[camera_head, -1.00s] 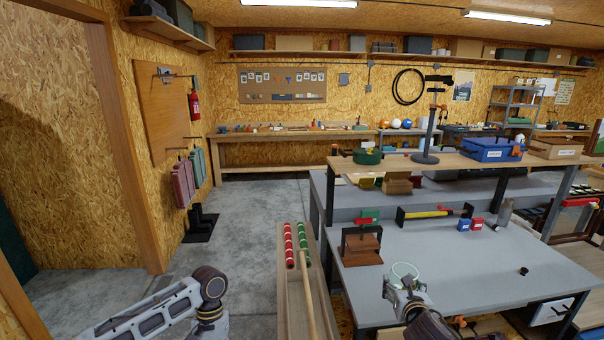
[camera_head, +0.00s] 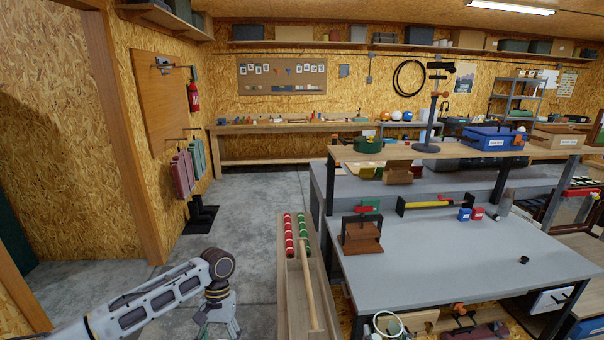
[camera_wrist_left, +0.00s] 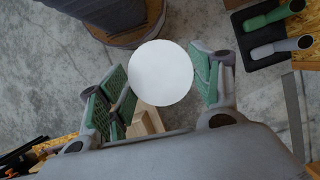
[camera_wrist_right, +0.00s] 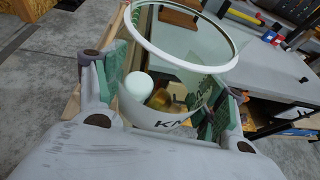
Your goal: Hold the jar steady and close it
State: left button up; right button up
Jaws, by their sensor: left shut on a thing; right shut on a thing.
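The glass jar (camera_wrist_right: 190,70) is open at the top, with a pale rim and a white label, in the right wrist view. Its rim (camera_head: 388,324) also shows at the bottom edge of the head view. My right gripper (camera_wrist_right: 165,100) is shut on the jar's sides, and brownish shapes show in or through the glass. A white round lid (camera_wrist_left: 161,73) sits between the fingers of my left gripper (camera_wrist_left: 160,85), which is shut on it. In the head view my left gripper (camera_head: 217,322) is cut off at the bottom. The lid and jar are apart.
A grey-topped bench (camera_head: 440,260) stands at the right, with a brown wooden block stand (camera_head: 361,235) and a small dark piece (camera_head: 523,260) on it. A long wooden tray (camera_head: 292,290) with red and green rolls lies between my arms. Open concrete floor (camera_head: 240,225) is at the left.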

pick_arm(q)
jog(key=shift+w+r, duration=0.1)
jog(key=shift+w, duration=0.1)
pick_arm(e)
jog(key=shift+s+f, duration=0.4)
jog(key=shift+f, duration=0.15)
jog(key=a+r+n+g+y, duration=0.1)
jog(key=a+r+n+y, duration=0.3)
jog(key=a, duration=0.4)
jog(key=w+a+r+n+g+y, duration=0.1)
jog(key=a+r+n+g+y, duration=0.1)
jog(key=a+r+n+y, duration=0.2)
jog(key=shift+w+a+r+y, duration=0.15)
jog(key=shift+a+r+y, duration=0.35)
jog(key=shift+a+r, duration=1.3)
jog(key=shift+a+f, duration=0.25)
pick_arm(q)
jog(key=shift+d+r, duration=0.1)
dwell(0.3)
